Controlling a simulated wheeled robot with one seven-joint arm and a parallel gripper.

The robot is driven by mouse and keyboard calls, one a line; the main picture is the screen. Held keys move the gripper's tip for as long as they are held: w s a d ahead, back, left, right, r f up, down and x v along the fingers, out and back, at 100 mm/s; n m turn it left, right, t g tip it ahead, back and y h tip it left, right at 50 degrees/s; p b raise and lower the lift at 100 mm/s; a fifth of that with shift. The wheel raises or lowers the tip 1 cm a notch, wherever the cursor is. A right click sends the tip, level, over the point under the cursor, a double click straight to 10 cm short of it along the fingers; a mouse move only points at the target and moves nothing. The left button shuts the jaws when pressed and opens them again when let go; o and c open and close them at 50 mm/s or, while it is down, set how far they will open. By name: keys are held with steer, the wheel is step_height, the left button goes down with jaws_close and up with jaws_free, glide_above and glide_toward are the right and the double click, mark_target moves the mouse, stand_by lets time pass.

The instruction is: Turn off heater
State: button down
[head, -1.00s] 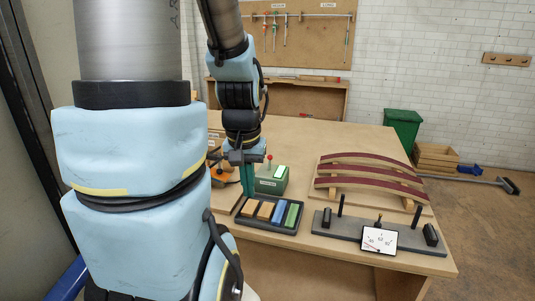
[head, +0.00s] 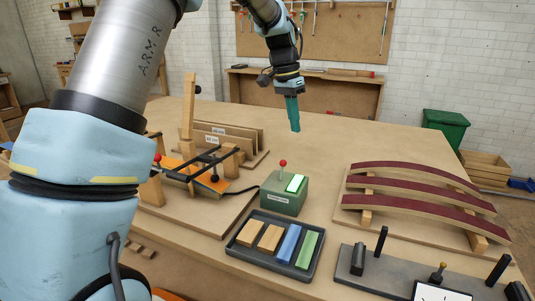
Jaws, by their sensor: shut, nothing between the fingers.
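A green control box (head: 284,196) stands on the bench near the middle. A small lever with a red ball knob (head: 283,163) rises from its top. A black cable runs from the box to a black-barred fixture with an orange plate (head: 203,178) on the left. My gripper (head: 295,130), with teal fingers, is shut and empty. It points down and appears above and beyond the box, apart from it.
A dark tray (head: 236,249) with wooden, blue and green blocks lies in front of the box. Curved dark-red strips (head: 420,193) on a wooden form are at right. A grey base with black posts (head: 378,270) and a gauge is at front right.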

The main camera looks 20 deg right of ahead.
mark_target(282, 170)
steer(key=shift+w, duration=0.15)
steer(key=f+p, duration=0.1)
steer(key=f, duration=0.2)
steer(key=s+f+p, duration=0.1)
steer(key=f, duration=0.2)
steer(key=f+p, duration=0.1)
steer(key=f, duration=0.2)
steer(key=shift+s+a, duration=0.2)
steer(key=shift+a, duration=0.1)
steer(key=shift+s+a+p, duration=0.2)
steer(key=shift+a+p, duration=0.1)
steer(key=shift+a, duration=0.4)
steer(key=shift+s+b, duration=0.1)
steer(key=shift+b, duration=0.45)
